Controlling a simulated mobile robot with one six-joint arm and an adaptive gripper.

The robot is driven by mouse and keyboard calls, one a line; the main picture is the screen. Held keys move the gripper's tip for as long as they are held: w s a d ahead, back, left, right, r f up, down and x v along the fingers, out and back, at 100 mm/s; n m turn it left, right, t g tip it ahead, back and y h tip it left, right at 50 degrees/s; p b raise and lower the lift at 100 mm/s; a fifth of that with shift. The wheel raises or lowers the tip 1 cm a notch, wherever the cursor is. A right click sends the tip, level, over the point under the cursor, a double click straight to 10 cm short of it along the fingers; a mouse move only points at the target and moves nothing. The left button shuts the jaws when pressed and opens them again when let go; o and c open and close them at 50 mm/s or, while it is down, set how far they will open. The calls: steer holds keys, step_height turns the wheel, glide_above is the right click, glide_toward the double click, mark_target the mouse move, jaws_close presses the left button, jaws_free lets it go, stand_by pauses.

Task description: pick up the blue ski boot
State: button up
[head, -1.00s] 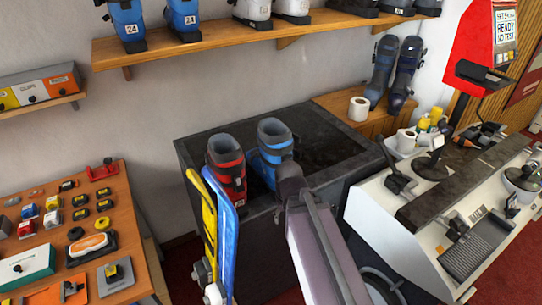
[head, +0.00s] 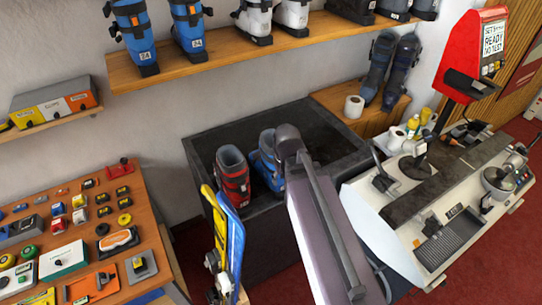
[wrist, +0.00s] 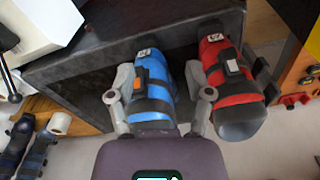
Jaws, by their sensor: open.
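The blue ski boot (head: 264,167) stands at the front of the dark open-topped bench, right of a red boot (head: 232,176). The end of my arm covers part of the blue boot in the head view. In the wrist view my gripper (wrist: 160,74) is open, with one finger on each side of the blue boot (wrist: 152,100). The right finger lies between the blue boot and the red boot (wrist: 228,80). I cannot tell whether the fingers touch the blue boot.
The dark bench (head: 335,135) has free room behind the boots. Yellow and blue skis (head: 232,240) lean at its front left. A wall shelf (head: 250,48) above holds more boots, some blue. A white machine (head: 385,210) stands right, a wooden tool table (head: 150,215) left.

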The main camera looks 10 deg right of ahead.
mark_target(268, 139)
steer(key=w+r+n+p, duration=0.2)
steer(key=w+n, duration=0.1)
steer(key=w, duration=0.1)
steer(key=w+r+n+p, duration=0.2)
steer(key=w+r+n, duration=0.1)
steer(key=w, duration=0.2)
steer(key=w+r+n+p, duration=0.3)
steer(key=w+n, duration=0.1)
steer(key=w, duration=0.1)
steer(key=shift+w+a+r, duration=0.15)
steer(key=shift+r, duration=0.05)
steer(key=w+n, duration=0.4)
steer(key=w, duration=0.1)
steer(key=w+n+g, duration=0.1)
steer(key=w+n, duration=0.4)
steer(key=w, duration=0.1)
steer(key=shift+w+a, duration=0.15)
steer(key=shift+w+n, duration=0.6)
steer(key=shift+n, duration=0.3)
steer(key=shift+f, duration=0.1)
steer(key=f+b, duration=0.2)
steer(key=b, duration=0.1)
steer(key=f+b, duration=0.5)
steer(key=f, duration=0.1)
steer(key=shift+s+f+b, duration=0.25)
steer(key=shift+b, duration=0.15)
steer(key=shift+f, duration=0.1)
